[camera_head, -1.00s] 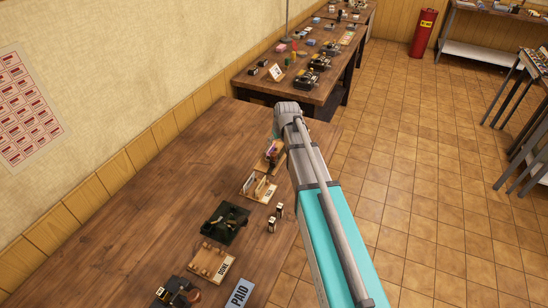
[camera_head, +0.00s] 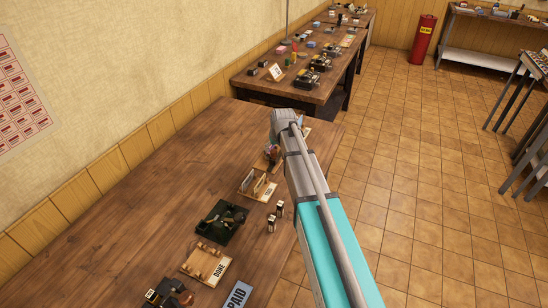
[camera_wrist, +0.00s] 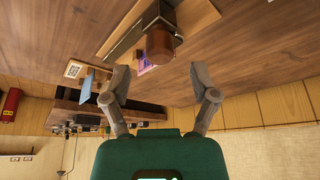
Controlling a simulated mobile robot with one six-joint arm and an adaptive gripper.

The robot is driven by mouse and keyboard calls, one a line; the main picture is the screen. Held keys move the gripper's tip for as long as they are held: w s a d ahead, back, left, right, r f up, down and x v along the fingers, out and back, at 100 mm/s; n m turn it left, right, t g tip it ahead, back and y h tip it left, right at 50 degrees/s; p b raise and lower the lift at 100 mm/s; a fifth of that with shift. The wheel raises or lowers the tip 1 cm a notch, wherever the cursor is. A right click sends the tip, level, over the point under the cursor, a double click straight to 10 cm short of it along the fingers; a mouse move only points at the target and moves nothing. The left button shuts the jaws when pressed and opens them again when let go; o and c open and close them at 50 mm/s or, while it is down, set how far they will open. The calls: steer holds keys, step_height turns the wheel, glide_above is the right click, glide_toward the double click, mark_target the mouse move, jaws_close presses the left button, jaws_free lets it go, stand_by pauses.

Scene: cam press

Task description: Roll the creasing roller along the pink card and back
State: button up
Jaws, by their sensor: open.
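In the wrist view a brown, rounded handle-like piece (camera_wrist: 160,42), probably part of the creasing roller, stands on a wooden board (camera_wrist: 202,14). A small pink-purple patch, probably the pink card (camera_wrist: 145,66), shows beside it, mostly hidden. My gripper (camera_wrist: 160,76) is open and empty, its fingers to either side below the brown piece in the picture, apart from it. In the head view the same station, with a reddish-brown piece (camera_head: 272,152), sits at the table's far end, partly hidden by my arm. My fingers are mostly hidden there.
On the wooden table (camera_head: 130,190) nearer stations stand in a row: a wooden rack (camera_head: 258,186), a dark green base (camera_head: 220,222), a DONE tray (camera_head: 207,263) and a PAID card (camera_head: 238,296). The table's left side is clear.

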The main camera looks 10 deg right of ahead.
mark_target(274, 151)
steer(key=shift+b+x, duration=1.75)
steer(key=shift+x, duration=0.45)
jaws_close()
